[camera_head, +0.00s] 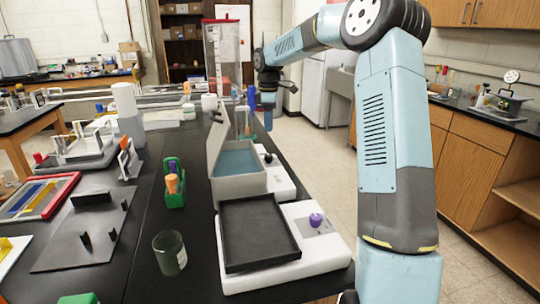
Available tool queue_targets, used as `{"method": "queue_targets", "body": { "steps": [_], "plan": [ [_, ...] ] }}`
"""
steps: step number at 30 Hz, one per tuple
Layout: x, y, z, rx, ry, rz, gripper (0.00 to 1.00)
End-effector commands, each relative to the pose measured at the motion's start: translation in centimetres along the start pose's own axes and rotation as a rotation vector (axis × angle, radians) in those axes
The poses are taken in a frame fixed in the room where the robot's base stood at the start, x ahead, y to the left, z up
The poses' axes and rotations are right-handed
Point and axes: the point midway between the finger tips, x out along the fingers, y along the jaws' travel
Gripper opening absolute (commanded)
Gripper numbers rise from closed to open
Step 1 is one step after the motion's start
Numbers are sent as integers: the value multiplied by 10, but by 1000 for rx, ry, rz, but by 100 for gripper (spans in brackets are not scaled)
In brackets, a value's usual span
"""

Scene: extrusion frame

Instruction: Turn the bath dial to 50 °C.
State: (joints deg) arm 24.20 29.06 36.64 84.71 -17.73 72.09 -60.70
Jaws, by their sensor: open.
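The water bath (240,187) is a grey open tank with blue water inside, and its lid (217,133) stands raised at the left. A white base shows at its right side, with a small black dial (268,158) on it. The dial's scale and pointer are too small to read. My gripper (268,122) hangs pointing down, beyond and above the dial, apart from it. It is open, with nothing seen in it; its fingers are small in this view.
A white device with a black tray (262,262) and a purple knob (316,220) stands in front of the bath. A green rack (175,196) and a glass beaker (170,252) stand to the left. A tall clear column (222,60) rises behind. The floor at the right is clear.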

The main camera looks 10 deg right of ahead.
Motion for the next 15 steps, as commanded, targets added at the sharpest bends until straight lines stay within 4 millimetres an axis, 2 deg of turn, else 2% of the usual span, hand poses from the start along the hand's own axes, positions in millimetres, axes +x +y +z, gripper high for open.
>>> {"method": "queue_targets", "body": {
  "steps": [5,15],
  "plan": [
    [22,-1,0,-1,0,-3,58],
    [82,-1,0,0,0,-3,58]
  ]
}}
